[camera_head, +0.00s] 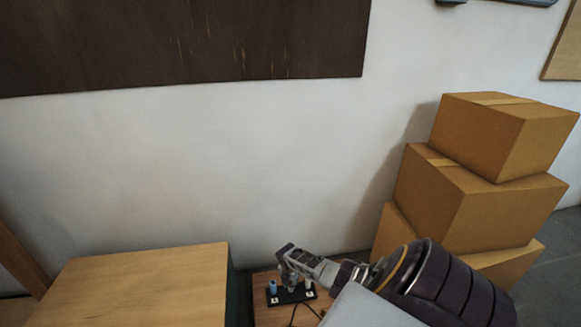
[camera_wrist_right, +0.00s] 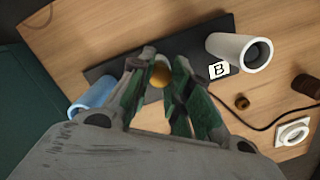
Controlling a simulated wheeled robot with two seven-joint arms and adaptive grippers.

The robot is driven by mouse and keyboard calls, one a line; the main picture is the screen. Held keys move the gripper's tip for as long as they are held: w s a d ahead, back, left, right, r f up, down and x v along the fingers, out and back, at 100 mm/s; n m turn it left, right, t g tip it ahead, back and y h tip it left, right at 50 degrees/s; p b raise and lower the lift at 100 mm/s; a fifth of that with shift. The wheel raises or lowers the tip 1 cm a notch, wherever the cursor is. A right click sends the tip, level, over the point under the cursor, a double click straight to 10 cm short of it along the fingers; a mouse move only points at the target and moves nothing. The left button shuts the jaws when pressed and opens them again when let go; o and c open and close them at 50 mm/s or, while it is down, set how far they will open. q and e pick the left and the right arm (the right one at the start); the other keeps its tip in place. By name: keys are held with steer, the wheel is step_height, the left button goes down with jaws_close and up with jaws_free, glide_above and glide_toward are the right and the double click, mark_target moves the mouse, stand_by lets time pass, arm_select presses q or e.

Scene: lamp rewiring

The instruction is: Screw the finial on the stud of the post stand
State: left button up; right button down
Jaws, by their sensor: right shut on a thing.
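My right gripper (camera_wrist_right: 163,62) is shut on a small golden ball-shaped finial (camera_wrist_right: 160,76), which shows between its green finger pads. In the head view my right gripper (camera_head: 288,264) is over the black base of the post stand (camera_head: 291,298). In the right wrist view the base (camera_wrist_right: 104,72) lies under the fingers. A light blue post (camera_wrist_right: 92,95) is at its left, partly behind the gripper, and a white hollow post (camera_wrist_right: 238,52) is at its right beside a "B" label. The stud is hidden, and I cannot tell whether the finial touches it. My left gripper is not in view.
The stand is on a wooden top (camera_wrist_right: 70,32). A dark cable (camera_wrist_right: 275,122), a small brown ring (camera_wrist_right: 241,102), a white square piece (camera_wrist_right: 293,131) and a brown cylinder (camera_wrist_right: 308,86) lie to the right. Stacked cardboard boxes (camera_head: 455,200) stand near my right arm.

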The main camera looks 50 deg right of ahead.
steer(key=m, duration=0.5)
steer(key=shift+w+m+g, duration=0.1)
steer(key=shift+m+g, duration=0.2)
steer(key=shift+m, duration=1.3)
steer(key=m, duration=0.2)
steer(key=shift+w+m+g, duration=0.1)
steer(key=shift+m+g, duration=0.2)
steer(key=shift+m+y+b, duration=0.4)
steer(key=shift+m+b, duration=0.15)
steer(key=shift+m, duration=2.15)
steer(key=shift+g, duration=0.3)
steer(key=shift+m, duration=1.6)
